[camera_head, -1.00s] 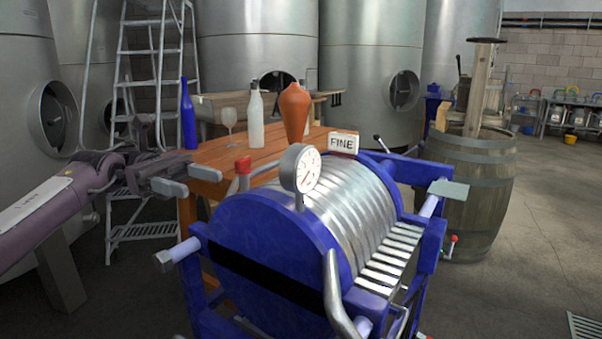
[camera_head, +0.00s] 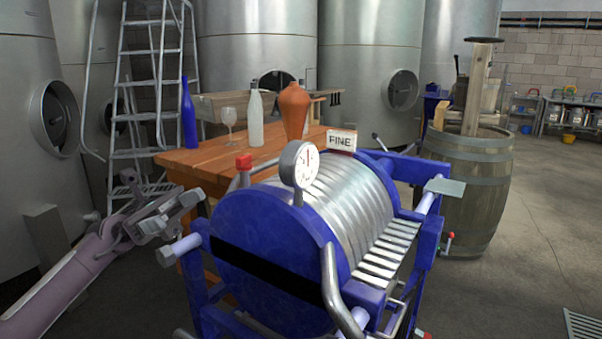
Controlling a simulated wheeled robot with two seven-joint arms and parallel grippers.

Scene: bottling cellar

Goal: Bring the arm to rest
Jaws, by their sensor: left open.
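My left gripper (camera_head: 172,213) is at the lower left of the head view, on an arm that reaches up from the bottom left corner. Its jaws are open and I see nothing between them. It is beside the left end of the blue filter press (camera_head: 250,229), near a protruding rod end (camera_head: 178,250); I cannot tell whether they touch. The press has a round gauge (camera_head: 300,165) and a FINE sign (camera_head: 341,140) on top. My right gripper is out of view.
A wooden table (camera_head: 195,159) behind the press carries a blue bottle (camera_head: 188,117), a glass (camera_head: 229,118), a pale bottle (camera_head: 256,119) and an orange vase (camera_head: 294,109). A ladder (camera_head: 150,90) stands behind at left.

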